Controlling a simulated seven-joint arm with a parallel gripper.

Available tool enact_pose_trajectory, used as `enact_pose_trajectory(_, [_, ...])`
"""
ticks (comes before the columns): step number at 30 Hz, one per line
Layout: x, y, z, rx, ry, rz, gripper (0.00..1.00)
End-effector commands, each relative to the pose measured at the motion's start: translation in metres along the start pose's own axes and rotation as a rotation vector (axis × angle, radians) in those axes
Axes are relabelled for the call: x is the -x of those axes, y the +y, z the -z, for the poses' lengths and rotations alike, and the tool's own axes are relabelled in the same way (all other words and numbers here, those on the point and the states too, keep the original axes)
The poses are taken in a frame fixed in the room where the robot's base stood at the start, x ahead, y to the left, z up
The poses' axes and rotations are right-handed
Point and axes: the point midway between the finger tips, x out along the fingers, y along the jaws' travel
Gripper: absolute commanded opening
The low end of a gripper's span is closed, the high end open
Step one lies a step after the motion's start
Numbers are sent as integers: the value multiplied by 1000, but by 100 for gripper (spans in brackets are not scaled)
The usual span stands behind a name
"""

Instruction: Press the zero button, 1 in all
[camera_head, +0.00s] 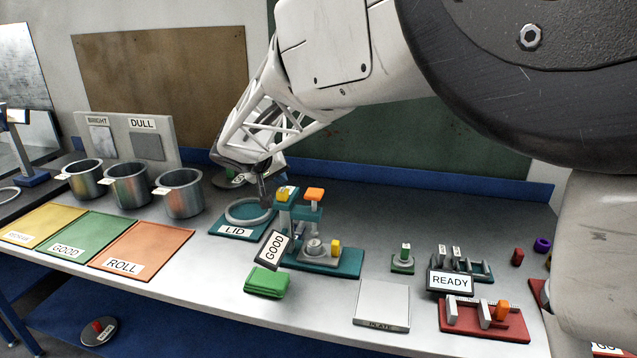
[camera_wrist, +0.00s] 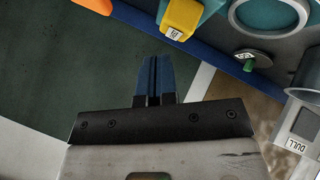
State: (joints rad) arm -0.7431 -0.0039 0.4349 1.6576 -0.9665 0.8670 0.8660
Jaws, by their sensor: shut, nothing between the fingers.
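My gripper (camera_head: 264,201) is shut and empty, pointing down just left of the teal gauge stand (camera_head: 330,262). In the wrist view its fingertips (camera_wrist: 154,62) lie together, close to a yellow block-shaped button (camera_wrist: 183,17) and apart from it in the picture. The yellow button (camera_head: 284,194) sits on top of the stand's left side, with a small label too small to read. An orange block (camera_head: 314,194) sits on top to its right. A grey disc with a green knob (camera_wrist: 248,66) also shows in the wrist view. I cannot read which label says zero.
A ring lies on the LID mat (camera_head: 228,232) left of the stand. A GOOD sign (camera_head: 273,249) and green cloth (camera_head: 267,282) are in front. Several metal pots (camera_head: 182,195) stand left. A READY sign (camera_head: 450,281) and racks stand right. The plate (camera_head: 382,302) is bare.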

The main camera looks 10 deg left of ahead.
Motion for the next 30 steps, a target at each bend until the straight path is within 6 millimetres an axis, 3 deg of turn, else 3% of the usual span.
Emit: enact_pose_trajectory(30, [-6, -4, -4, 0, 0, 0, 0])
